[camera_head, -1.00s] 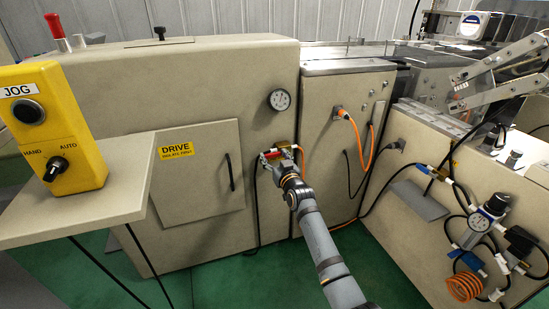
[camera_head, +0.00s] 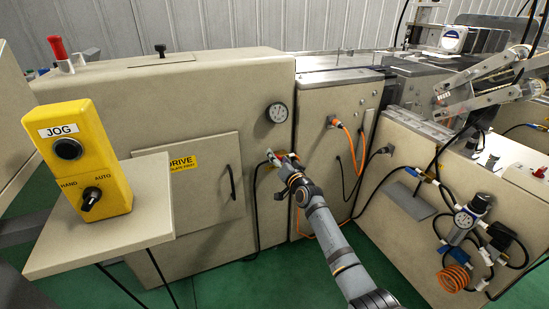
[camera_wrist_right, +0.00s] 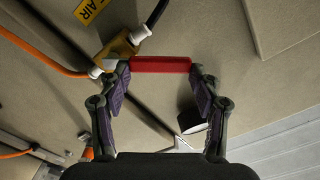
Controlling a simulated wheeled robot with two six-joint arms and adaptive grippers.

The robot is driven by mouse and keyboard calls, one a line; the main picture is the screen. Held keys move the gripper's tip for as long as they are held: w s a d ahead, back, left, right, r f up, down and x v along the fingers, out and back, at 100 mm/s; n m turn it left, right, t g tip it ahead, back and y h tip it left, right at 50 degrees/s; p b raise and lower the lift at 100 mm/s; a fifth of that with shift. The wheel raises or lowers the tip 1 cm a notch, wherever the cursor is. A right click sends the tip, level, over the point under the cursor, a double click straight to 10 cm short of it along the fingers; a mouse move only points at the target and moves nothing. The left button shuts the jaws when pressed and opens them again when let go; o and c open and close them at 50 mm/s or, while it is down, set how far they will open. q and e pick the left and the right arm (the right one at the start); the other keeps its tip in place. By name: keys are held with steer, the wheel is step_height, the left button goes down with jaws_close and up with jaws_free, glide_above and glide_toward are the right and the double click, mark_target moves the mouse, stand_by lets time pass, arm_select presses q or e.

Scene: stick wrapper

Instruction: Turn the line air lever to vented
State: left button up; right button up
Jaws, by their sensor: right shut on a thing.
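The line air lever (camera_wrist_right: 160,64) is a red bar on a brass valve (camera_wrist_right: 122,48) in the right wrist view. The valve has a white fitting with a black hose on one side and an orange hose on the other. My right gripper (camera_wrist_right: 161,67) is shut on the lever, one finger at each end of the bar. In the head view my right gripper (camera_head: 276,162) is at the beige machine's front, below the round gauge (camera_head: 277,113), and largely hides the valve and lever. A yellow AIR label (camera_wrist_right: 91,8) is near the valve. My left gripper is out of view.
A yellow jog box (camera_head: 84,160) stands on a shelf (camera_head: 140,220) at the left. A drive door (camera_head: 205,205) with a handle is left of the gripper. Orange and black cables hang to the right. A regulator (camera_head: 468,215) is on the right-hand machine.

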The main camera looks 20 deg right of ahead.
arm_select(q)
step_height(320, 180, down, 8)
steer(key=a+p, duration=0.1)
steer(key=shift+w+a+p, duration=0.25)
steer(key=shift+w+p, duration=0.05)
steer(key=shift+p, duration=0.05)
arm_select(e)
steer(key=shift+w+d+r+m, duration=0.1)
steer(key=shift+d+r+m, duration=0.15)
steer(key=shift+d+m, duration=1.05)
steer(key=shift+s+d+r+m, duration=0.1)
steer(key=shift+d+r+m, duration=0.15)
steer(key=shift+m, duration=1.9)
steer(key=shift+w+d+r+m, duration=0.15)
steer(key=shift+d+m, duration=0.7)
steer(key=shift+m, duration=0.9)
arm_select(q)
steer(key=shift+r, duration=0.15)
arm_select(e)
steer(key=o, duration=1.7)
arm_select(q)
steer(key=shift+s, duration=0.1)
